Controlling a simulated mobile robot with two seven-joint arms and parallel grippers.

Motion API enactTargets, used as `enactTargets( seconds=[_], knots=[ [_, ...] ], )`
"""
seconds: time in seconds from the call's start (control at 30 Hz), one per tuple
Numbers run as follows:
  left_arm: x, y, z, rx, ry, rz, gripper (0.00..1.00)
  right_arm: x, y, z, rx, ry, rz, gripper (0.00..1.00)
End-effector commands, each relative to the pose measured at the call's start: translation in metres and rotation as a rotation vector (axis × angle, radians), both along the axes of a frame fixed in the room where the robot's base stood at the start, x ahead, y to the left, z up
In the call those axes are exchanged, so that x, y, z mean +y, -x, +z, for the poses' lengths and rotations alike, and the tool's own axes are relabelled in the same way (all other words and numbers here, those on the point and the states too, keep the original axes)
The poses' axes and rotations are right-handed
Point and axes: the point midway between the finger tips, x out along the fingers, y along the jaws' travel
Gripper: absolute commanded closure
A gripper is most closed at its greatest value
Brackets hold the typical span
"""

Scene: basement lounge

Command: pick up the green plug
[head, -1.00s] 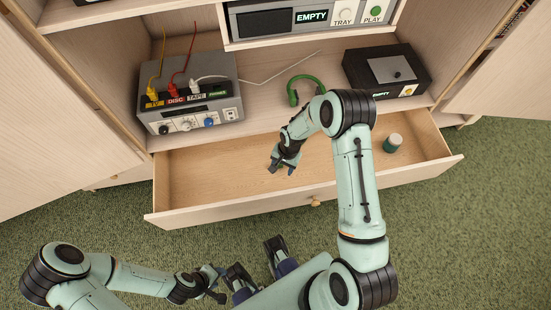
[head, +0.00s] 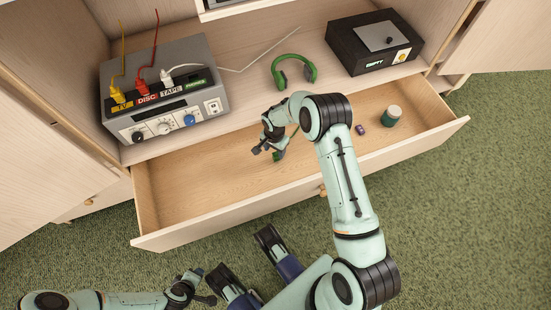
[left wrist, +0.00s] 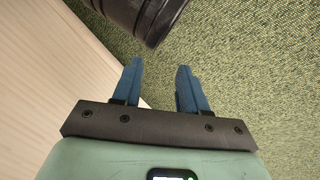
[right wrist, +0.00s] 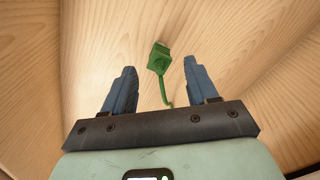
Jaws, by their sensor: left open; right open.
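The green plug (right wrist: 158,60) lies on the drawer floor in the right wrist view, its thin green cord trailing back between the fingers. In the head view a bit of the green plug (head: 279,156) shows beside my right gripper (head: 267,152), and the arm hides much of it. My right gripper is open above the drawer; in its wrist view (right wrist: 160,88) the plug is just beyond and between the fingertips, not gripped. My left gripper (head: 206,286) is open and empty over the carpet, outside the drawer; its fingers also show in the left wrist view (left wrist: 160,72).
On the shelf stand a grey box (head: 196,78) with yellow, red and white plugs, green headphones (head: 308,64) and a black box (head: 347,46). Carpet (head: 470,220) is clear right.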

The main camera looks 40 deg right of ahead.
Motion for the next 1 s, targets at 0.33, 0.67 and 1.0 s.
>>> enactTargets(
  seconds=[0.33,0.67,1.0],
  knots=[
    [0.009,-0.017,-0.012,-0.043,-0.022,0.018,0.57,-0.008,0.001,-0.034,0.003,-0.001,-0.002,0.42],
    [0.011,-0.006,-0.023,-0.006,-0.022,0.020,0.57,-0.008,0.000,-0.054,-0.002,-0.001,0.001,0.42],
    [0.011,-0.006,-0.022,-0.007,-0.022,0.020,0.57,-0.008,0.000,-0.054,-0.001,0.000,0.001,1.00]
  ],
)
